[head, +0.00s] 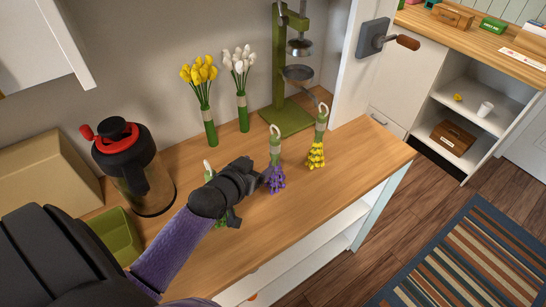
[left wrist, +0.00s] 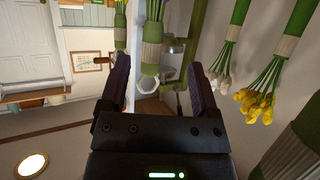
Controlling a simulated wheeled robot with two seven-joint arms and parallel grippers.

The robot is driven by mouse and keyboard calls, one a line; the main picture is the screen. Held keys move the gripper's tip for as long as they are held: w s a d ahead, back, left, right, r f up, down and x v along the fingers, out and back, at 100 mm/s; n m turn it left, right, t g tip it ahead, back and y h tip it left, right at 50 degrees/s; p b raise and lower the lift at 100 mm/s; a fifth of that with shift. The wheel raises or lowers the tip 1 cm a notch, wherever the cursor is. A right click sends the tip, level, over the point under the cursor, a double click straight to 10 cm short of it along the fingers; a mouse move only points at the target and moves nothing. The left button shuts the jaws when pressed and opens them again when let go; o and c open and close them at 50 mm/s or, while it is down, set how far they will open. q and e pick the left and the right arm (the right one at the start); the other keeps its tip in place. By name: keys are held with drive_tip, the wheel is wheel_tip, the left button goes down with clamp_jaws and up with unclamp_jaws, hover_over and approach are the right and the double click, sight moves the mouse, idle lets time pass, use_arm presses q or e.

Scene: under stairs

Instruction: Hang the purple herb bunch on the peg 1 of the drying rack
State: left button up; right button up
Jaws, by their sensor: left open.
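The purple herb bunch (head: 276,178) stands on the wooden counter, its purple flowers low, with a beige band and a pale hook on top. My left gripper (head: 249,196) is open just left of it. In the left wrist view, which is turned upside down, the green stem and beige band of the purple bunch (left wrist: 152,54) show between and beyond the open fingers (left wrist: 158,64); no grip is seen. A yellow herb bunch (head: 317,153) stands to its right. Another hooked bunch (head: 208,171) is mostly hidden by my left arm. I see no drying rack or peg. My right gripper is out of view.
A black-and-red jug (head: 130,165) and a green tray (head: 113,232) are at the left. Yellow tulips (head: 199,75), white tulips (head: 240,65) and a green press stand (head: 288,110) line the back. The counter (head: 340,190) is clear at front right.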

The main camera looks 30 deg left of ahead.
sight(272, 156)
use_arm(q)
drive_tip(key=b+x, duration=0.1)
drive_tip(key=x, duration=0.4)
drive_tip(key=b+x, duration=0.1)
drive_tip(key=x, duration=0.2)
drive_tip(key=shift+w+d+b, duration=0.3)
drive_tip(key=shift+w+d, duration=0.1)
drive_tip(key=shift+w, duration=0.05)
drive_tip(key=shift+r, duration=0.1)
drive_tip(key=shift+c, duration=0.4)
clamp_jaws()
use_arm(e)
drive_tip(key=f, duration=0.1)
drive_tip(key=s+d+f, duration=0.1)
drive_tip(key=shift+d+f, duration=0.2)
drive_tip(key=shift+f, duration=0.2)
